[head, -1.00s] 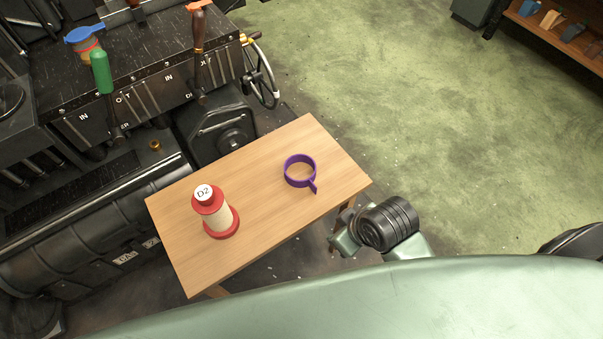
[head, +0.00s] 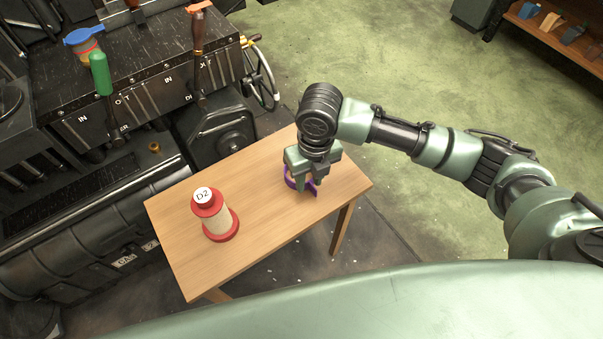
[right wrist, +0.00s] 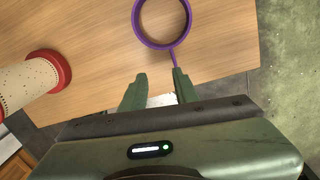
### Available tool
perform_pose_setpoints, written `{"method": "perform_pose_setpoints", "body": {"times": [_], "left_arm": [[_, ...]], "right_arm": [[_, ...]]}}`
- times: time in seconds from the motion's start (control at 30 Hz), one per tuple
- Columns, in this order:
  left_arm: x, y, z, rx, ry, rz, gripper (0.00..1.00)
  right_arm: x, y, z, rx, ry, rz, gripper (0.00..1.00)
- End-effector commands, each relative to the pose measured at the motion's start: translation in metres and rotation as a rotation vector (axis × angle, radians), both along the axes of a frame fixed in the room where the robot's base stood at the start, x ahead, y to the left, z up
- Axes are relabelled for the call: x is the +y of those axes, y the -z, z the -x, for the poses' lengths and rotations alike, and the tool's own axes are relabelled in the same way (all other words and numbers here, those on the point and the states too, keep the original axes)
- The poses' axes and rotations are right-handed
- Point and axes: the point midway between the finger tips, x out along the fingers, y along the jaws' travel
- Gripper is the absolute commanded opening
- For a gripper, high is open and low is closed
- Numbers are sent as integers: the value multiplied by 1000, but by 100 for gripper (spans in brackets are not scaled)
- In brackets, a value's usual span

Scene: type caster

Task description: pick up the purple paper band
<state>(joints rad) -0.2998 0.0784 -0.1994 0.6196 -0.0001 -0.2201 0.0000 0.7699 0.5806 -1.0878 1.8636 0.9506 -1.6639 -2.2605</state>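The purple paper band (head: 291,183) is a ring with a short tab, lying on the wooden table (head: 260,200). My right gripper (head: 308,183) is above it and hides much of it in the head view. I cannot tell whether that finger touches the tab. My left gripper is not in view.
A red and cream spool-like object (head: 217,222) with a white top marked D2 stands on the table, left of the band. It also shows in the right wrist view (right wrist: 28,82). The dark type caster (head: 130,95) stands behind the table at left. Green floor is free at right.

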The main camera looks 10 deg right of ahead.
Motion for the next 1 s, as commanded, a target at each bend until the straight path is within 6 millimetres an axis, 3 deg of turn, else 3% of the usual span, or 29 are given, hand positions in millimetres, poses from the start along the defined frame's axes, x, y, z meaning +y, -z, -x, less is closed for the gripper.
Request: {"method": "perform_pose_setpoints", "body": {"times": [0.1,0.2,0.7,1.0], "left_arm": [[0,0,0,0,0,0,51],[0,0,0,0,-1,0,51],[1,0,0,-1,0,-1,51],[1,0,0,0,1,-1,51]], "right_arm": [[-17,-6,-10,10,-115,45,30],[-22,-2,-12,17,-154,57,30],[-19,62,-11,18,-158,57,30],[-19,70,-12,15,-159,55,30]]}}
